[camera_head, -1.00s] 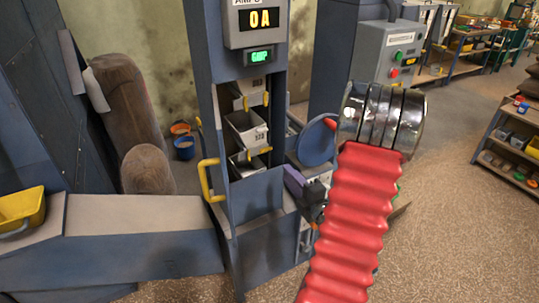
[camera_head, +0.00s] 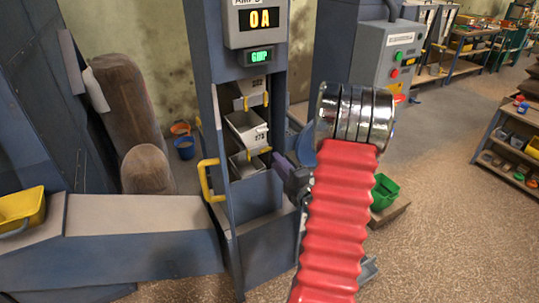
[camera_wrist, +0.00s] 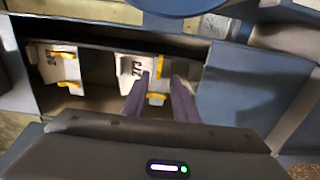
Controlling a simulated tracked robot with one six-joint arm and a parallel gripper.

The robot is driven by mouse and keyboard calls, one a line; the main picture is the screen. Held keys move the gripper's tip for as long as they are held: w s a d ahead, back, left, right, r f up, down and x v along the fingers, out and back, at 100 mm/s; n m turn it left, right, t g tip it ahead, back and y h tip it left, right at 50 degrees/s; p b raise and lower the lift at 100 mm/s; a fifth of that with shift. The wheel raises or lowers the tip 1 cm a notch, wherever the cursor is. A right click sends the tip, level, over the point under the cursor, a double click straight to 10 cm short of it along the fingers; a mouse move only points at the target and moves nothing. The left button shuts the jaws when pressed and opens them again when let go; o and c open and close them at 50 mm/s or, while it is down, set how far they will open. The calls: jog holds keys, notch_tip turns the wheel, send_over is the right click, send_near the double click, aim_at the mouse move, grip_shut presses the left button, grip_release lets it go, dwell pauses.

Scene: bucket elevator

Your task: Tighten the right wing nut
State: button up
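The bucket with the number 273 (camera_head: 247,130) hangs in the open hatch of the blue elevator casing, and it also shows in the wrist view (camera_wrist: 131,68). Two yellow pieces that look like wing nuts sit at this bucket, an upper one (camera_wrist: 160,65) and a lower one (camera_wrist: 156,98) in the wrist view. I cannot tell how tight they are. My gripper (camera_wrist: 163,78) is open and empty, its two purple fingers apart on either side of the yellow pieces. In the head view my gripper (camera_head: 282,164) is at the right edge of the hatch; my arm hides what lies behind it.
Another bucket (camera_wrist: 52,65) with yellow pieces is beside it in the wrist view. A yellow handle (camera_head: 210,180) stands out left of the hatch. A display (camera_head: 262,18) reads 0A above. A green bin (camera_head: 384,191) stands right of my arm. Open floor lies at right.

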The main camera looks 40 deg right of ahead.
aim_at(267, 151)
jog(key=x, duration=0.6)
jog(key=shift+w+d, duration=0.1)
jog(key=shift+w, duration=0.15)
jog(key=shift+c, duration=0.3)
grip_shut()
